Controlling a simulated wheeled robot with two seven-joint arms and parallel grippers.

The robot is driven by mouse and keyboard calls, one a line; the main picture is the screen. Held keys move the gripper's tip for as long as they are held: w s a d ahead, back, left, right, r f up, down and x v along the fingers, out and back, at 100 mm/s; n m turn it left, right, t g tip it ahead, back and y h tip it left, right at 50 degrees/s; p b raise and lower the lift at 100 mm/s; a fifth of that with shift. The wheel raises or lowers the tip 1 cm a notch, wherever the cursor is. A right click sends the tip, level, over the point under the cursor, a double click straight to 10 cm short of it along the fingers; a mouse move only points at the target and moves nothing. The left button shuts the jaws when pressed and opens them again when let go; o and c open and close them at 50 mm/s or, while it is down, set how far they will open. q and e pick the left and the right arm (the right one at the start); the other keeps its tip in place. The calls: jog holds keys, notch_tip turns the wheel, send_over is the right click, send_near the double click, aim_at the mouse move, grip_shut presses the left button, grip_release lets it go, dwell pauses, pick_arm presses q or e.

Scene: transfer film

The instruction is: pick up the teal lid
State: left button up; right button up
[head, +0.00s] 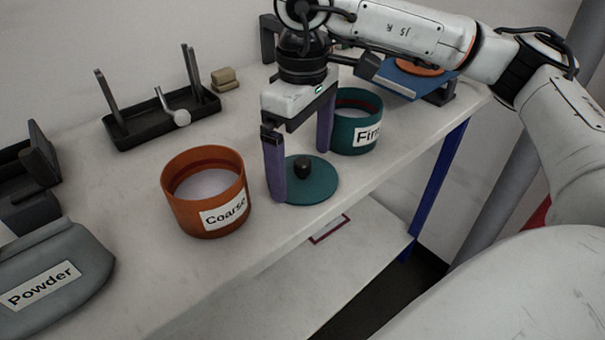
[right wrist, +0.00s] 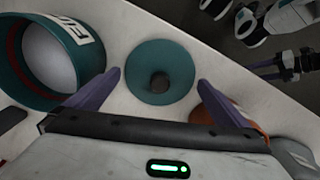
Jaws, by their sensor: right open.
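The teal lid (head: 318,187) is a flat disc with a black knob (head: 302,167) on top. It lies on the table between the orange "Coarse" tub and the teal "Fine" tub, and also shows in the right wrist view (right wrist: 172,62). My right gripper (head: 302,170) is open with its purple fingers pointing down over the lid. In the right wrist view the lid lies ahead between the spread fingers (right wrist: 160,88), which hold nothing. In the head view the left finger overlaps the lid's left edge; contact cannot be told.
The orange Coarse tub (head: 183,212) stands left of the lid, and the teal Fine tub (head: 343,139) stands close behind it. A grey Powder bag (head: 75,255) lies at left. A black rack (head: 140,128) stands behind. The table's front edge is close to the lid.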

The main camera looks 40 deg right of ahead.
jog(key=shift+f, duration=0.55)
jog(key=c, duration=0.7)
jog(key=shift+c, duration=0.2)
